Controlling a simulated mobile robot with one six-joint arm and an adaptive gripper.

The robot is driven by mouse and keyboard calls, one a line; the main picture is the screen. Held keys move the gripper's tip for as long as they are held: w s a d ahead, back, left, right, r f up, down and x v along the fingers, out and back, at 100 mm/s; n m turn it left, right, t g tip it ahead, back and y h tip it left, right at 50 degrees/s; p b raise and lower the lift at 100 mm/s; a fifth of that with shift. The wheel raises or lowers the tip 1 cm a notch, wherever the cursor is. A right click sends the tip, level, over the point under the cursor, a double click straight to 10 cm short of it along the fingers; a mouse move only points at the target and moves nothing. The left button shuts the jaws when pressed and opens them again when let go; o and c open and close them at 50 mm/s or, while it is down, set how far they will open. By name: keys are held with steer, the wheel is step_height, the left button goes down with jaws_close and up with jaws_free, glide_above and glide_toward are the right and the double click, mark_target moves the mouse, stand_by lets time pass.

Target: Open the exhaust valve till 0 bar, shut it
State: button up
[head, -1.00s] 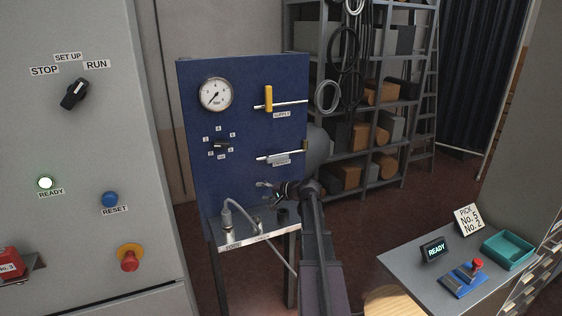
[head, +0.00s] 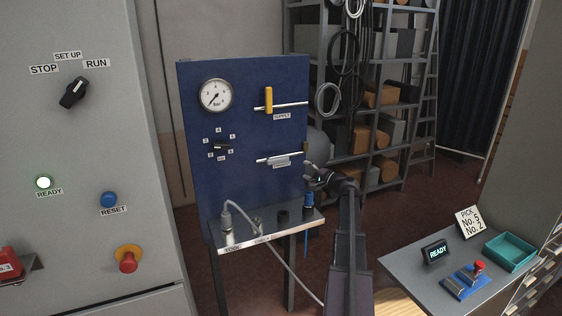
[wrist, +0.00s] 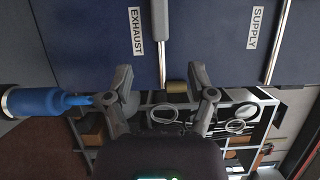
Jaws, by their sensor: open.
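The exhaust valve's grey lever (head: 280,160) lies along its horizontal pipe on the blue panel, above the EXHAUST label (wrist: 137,31). The round gauge (head: 215,95) has its needle pointing to the lower left, near the low end of the scale; the exact reading is too small to tell. My gripper (head: 310,172) is open and empty at the panel's right edge, below and right of the lever, apart from it. In the wrist view, the pipe's brass end (wrist: 177,88) shows between the open fingers (wrist: 158,85); I cannot tell its depth.
The supply valve's yellow handle (head: 269,99) stands upright across its pipe above. A blue tool (head: 308,213) hangs at the right of the bench shelf (head: 262,234), close to my gripper; it also shows in the wrist view (wrist: 45,101). Storage shelving (head: 380,128) stands behind.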

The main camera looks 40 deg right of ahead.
mark_target(283, 160)
steer(key=w, duration=0.4)
steer(key=w+a, duration=0.1)
steer(key=w, duration=0.4)
steer(key=w+a, duration=0.1)
steer(key=w, duration=0.3)
steer(key=shift+w, duration=0.35)
jaws_close()
